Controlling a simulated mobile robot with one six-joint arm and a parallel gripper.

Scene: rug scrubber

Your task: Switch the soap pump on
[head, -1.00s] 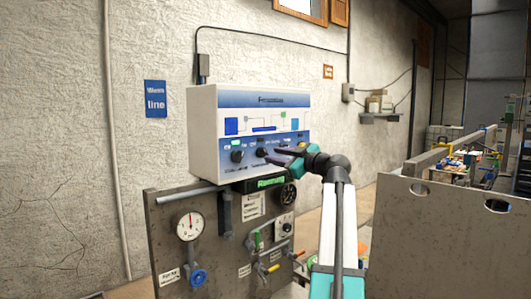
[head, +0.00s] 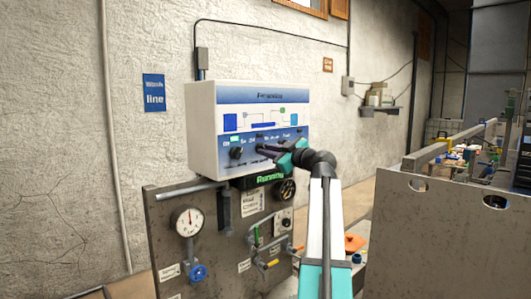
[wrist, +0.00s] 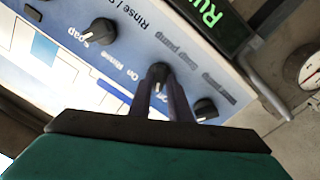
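The control panel (head: 202,125) is a white box with a blue band and a row of black knobs. In the wrist view my gripper (wrist: 160,84) has one finger on each side of the middle knob (wrist: 158,72), with a "Soap pump" label (wrist: 178,42) beside it. The fingers look close against the knob; contact is unclear. An "Off" label shows partly between the fingers, and the knob's setting is hard to read. In the head view my gripper (head: 260,148) reaches the panel from the right and covers part of the knob row.
A "Soap / Rinse" knob (wrist: 98,32) lies to the left and another knob (wrist: 205,108) close to the right finger. A green "Running" display (head: 270,178) sits below the panel. Gauges and valves fill the grey board (head: 165,225). A grey plate (head: 440,240) stands at right.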

